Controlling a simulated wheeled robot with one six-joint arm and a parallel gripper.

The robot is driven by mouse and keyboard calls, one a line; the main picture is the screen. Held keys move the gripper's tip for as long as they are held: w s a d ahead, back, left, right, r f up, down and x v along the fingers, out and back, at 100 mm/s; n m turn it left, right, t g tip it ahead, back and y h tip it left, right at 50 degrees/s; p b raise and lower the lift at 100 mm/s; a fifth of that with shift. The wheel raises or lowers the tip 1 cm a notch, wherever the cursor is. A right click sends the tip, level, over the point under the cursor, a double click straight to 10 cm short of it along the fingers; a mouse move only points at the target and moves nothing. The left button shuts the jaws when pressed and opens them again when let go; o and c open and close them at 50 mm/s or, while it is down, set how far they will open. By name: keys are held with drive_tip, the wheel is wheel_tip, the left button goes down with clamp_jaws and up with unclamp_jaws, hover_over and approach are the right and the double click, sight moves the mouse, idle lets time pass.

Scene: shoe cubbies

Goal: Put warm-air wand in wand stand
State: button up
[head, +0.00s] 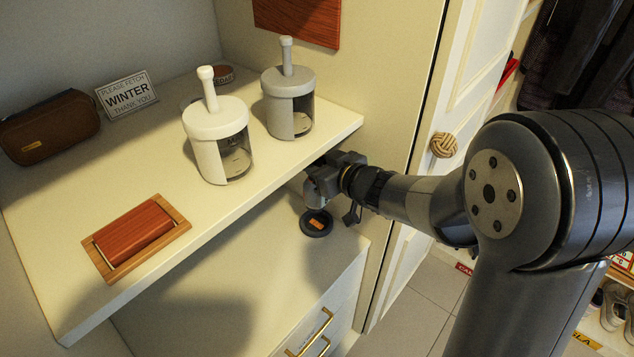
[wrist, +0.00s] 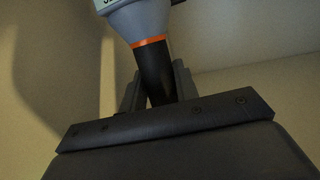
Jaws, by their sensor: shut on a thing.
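The warm-air wand (wrist: 155,70) shows in the wrist view with a black handle, an orange ring and a wider grey body cut off at the top edge. My gripper (wrist: 158,88) is shut on the black handle, one finger on each side. In the head view my gripper (head: 325,180) is just under the front edge of the upper shelf, which partly hides it. A grey part below it looks like the wand. A round black piece with an orange-brown middle (head: 316,223) sits on the lower surface just below; I cannot tell whether it is the wand stand.
The upper shelf (head: 150,190) overhangs close to my gripper. It holds two lidded canisters (head: 218,140) (head: 288,100), a brown case (head: 50,127), a WINTER sign (head: 127,93) and a wooden block (head: 137,236). A white door (head: 460,90) stands at the right.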

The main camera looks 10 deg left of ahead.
sight(314, 202)
wheel_tip(314, 202, down, 2)
drive_tip(key=shift+a+b, duration=0.1)
drive_tip(key=shift+b, duration=0.35)
wheel_tip(314, 202, down, 5)
drive_tip(key=shift+r+b, duration=0.15)
drive_tip(key=shift+b, duration=0.8)
drive_tip(key=shift+w, duration=0.1)
drive_tip(key=shift+f, duration=0.2)
drive_tip(key=o, duration=0.4)
drive_tip(key=shift+f, duration=0.15)
drive_tip(key=o, duration=0.5)
